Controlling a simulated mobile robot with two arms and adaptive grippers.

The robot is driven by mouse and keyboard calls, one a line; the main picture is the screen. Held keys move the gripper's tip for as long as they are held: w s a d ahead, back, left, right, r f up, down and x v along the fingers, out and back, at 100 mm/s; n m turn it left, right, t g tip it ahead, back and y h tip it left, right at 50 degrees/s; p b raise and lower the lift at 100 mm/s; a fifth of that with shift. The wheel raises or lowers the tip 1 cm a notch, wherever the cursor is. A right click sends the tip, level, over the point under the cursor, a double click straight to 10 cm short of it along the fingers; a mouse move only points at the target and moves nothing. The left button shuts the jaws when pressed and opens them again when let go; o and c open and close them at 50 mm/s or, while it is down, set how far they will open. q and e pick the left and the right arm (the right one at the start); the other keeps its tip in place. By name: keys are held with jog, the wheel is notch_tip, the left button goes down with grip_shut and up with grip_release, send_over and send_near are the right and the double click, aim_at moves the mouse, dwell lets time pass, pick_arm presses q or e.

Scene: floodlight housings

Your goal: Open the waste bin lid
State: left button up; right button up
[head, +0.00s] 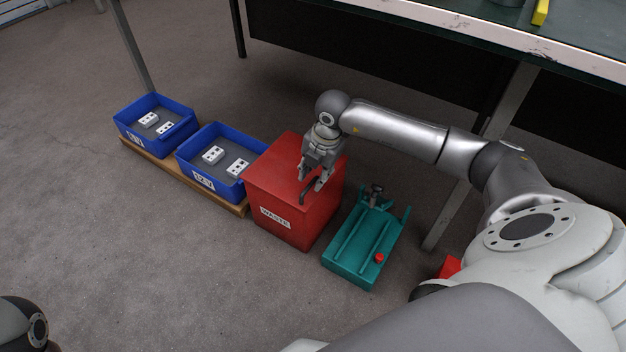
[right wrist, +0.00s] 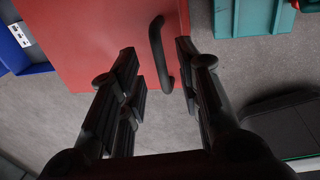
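The red waste bin (head: 283,222) stands on the floor with its lid (head: 275,165) shut and a "WASTE" label on its front. My right gripper (head: 311,192) is over the lid near its right front part. In the right wrist view the black lid handle (right wrist: 159,52) lies between the two open fingers of my right gripper (right wrist: 160,85), with a gap on the left side and a smaller one on the right. I cannot tell whether a finger touches it. My left gripper is not in view; only part of my left arm shows at the lower left.
Two blue bins (head: 211,178) (head: 155,131) with white sockets stand on a wooden board (head: 238,207) left of the waste bin. A teal case (head: 350,267) lies close on its right. A workbench (head: 450,18) with metal legs stands behind. Floor in front is clear.

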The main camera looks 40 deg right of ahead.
jog(key=shift+w+a+f+b, duration=0.1)
jog(key=shift+f+b, duration=0.1)
jog(key=shift+f, duration=0.35)
jog(key=shift+w+f+b, duration=0.1)
jog(key=shift+f+b, duration=0.05)
jog(key=shift+f, duration=0.4)
jog(key=shift+c, duration=0.5)
grip_shut()
